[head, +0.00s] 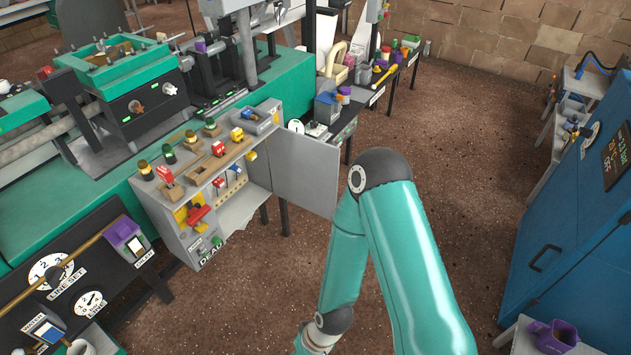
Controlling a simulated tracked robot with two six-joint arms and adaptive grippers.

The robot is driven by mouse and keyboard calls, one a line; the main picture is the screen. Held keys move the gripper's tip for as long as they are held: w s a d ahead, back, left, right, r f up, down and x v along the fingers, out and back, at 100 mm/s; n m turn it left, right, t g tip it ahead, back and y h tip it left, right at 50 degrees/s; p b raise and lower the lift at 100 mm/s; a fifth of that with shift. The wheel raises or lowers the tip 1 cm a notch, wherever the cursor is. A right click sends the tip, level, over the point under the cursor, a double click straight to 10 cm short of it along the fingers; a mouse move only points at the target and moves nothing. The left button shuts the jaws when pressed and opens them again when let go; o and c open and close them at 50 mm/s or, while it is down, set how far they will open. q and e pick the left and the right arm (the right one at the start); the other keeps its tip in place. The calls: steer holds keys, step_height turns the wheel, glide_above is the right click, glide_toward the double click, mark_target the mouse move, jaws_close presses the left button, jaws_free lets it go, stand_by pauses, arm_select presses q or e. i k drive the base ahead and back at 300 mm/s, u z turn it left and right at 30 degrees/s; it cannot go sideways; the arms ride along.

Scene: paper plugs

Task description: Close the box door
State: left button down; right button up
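The grey box (181,236) stands left of the middle, fixed to the front of the green machine. Its front is open and shows shelves with a red item (198,214) and a yellow item inside. The box door (305,176) is a flat grey panel. It stands wide open, swung out to the right of the box. One of my arms, the right one by its side, rises from the bottom edge, bends at an elbow right of the door and runs back down. Its gripper is out of view below. My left arm and gripper are not in view.
Small jars and red blocks sit on the box's top (222,158). A black panel with dials (78,275) stands at the lower left. A blue cabinet (566,240) stands at the right. The brown floor (470,150) between is clear.

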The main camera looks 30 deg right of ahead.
mark_target(305, 170)
steer(key=u, duration=0.7)
steer(key=i, duration=0.15)
steer(key=z, duration=2.8)
steer(key=i, duration=0.15)
steer(key=z, duration=0.1)
steer(key=i, duration=3.8)
steer(key=u, duration=2.35)
